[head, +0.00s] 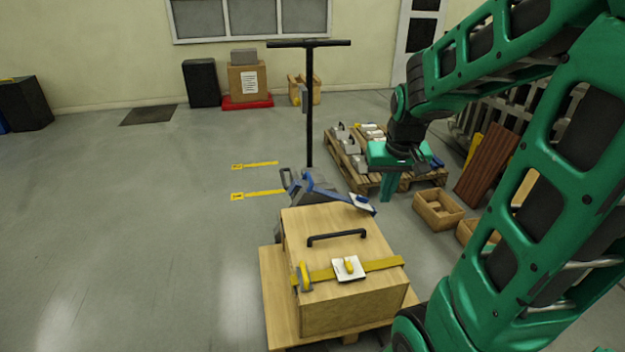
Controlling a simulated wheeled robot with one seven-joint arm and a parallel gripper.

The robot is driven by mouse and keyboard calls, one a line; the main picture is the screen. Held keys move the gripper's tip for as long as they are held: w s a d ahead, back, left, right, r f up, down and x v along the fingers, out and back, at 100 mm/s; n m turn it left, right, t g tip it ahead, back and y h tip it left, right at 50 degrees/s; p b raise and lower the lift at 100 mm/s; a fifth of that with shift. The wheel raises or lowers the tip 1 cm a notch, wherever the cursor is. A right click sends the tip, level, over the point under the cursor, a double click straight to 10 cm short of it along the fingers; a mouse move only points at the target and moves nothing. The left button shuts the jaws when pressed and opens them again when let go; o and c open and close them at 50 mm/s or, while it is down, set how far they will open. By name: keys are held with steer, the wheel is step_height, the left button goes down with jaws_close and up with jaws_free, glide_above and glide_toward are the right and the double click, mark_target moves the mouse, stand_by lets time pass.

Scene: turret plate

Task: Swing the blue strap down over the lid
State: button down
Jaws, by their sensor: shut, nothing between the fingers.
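A wooden crate with a flat lid (318,224) stands in front of me, with a black handle (336,236) on the lid. The blue strap (325,190) is at the lid's far edge and appears raised off the lid. Its right end carries a pale plate with a blue part (362,203). A yellow strap (380,265) lies across the near part of the lid, with a white plate and yellow knob (349,268). My gripper (387,198) points down, shut and empty, right of the blue strap's end in the picture. I cannot tell its exact distance from the strap.
The crate rests on a wooden pallet (273,290). A black T-shaped post (309,110) stands behind it. Another pallet with grey parts (350,165) is behind my gripper. Open wooden boxes (438,212) lie to the right.

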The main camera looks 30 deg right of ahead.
steer(key=w+d+f+t, duration=0.2)
steer(key=w+f, duration=0.1)
steer(key=w, duration=0.7)
steer(key=w+d+f+n+t, duration=0.1)
steer(key=w+d+f+t, duration=0.15)
steer(key=w, duration=0.65)
steer(key=w+d+f+t, duration=0.15)
steer(key=w+f, duration=0.25)
steer(key=w, duration=0.6)
steer(key=shift+w+d+f+m+t+h, duration=0.4)
steer(key=shift+w+f+t, duration=0.65)
steer(key=shift+w+f, duration=2.65)
steer(key=shift+w+d+f+m+t+h, duration=0.2)
steer(key=shift+w+d+f+t, duration=0.65)
steer(key=shift+w+f, duration=2.85)
steer(key=shift+w+d+f+m+t+h, duration=0.3)
steer(key=shift+w+f+t, duration=1)
steer(key=shift+w+f, duration=2.35)
steer(key=shift+w+r, duration=1.05)
